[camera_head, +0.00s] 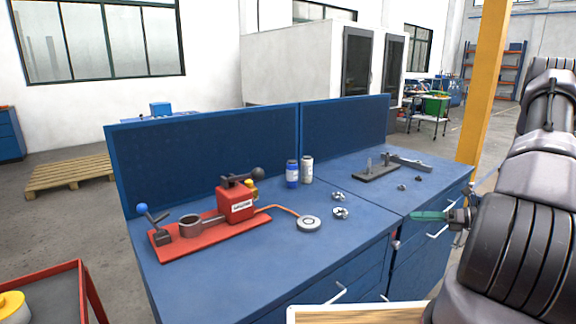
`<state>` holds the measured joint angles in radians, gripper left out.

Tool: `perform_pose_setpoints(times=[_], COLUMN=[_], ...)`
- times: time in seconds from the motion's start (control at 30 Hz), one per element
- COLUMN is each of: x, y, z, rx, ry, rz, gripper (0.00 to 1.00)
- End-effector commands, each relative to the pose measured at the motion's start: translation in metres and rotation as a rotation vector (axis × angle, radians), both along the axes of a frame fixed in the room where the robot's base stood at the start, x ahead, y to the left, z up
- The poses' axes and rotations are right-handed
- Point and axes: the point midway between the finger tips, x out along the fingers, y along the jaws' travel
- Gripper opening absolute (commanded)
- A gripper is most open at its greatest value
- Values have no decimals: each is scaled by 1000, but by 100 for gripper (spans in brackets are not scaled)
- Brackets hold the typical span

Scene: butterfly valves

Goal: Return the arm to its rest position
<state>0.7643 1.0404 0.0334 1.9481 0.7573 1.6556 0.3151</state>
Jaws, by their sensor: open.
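My dark grey arm fills the right side of the view, from the upper right corner down to the bottom edge. My gripper's fingers cannot be made out in this view. A green lever (430,216) with a dark metal hub (460,217) shows just left of my arm, in front of the workbench's right end. It looks like a valve handle. What it is mounted on is hidden behind my arm.
A blue workbench (275,258) with a raised back panel (215,160) stands ahead. It bears a red tool fixture (236,204), two small bottles (292,174) and small metal parts (340,212). A yellow post (484,95) stands behind my arm. A red-framed cart (65,285) is at lower left.

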Motion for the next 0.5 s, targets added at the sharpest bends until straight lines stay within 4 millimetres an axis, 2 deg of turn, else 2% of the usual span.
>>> perform_pose_setpoints(times=[0.03, 0.1, 0.27, 0.5], x=[2, 1, -7, -31], y=[10, 22, 51, 90], z=[22, 46, 97, 165], rx=[-59, -135, -308, -563], ry=[-40, -89, -206, -399], rz=[59, 138, 312, 562], gripper=[70, 70, 70, 70])
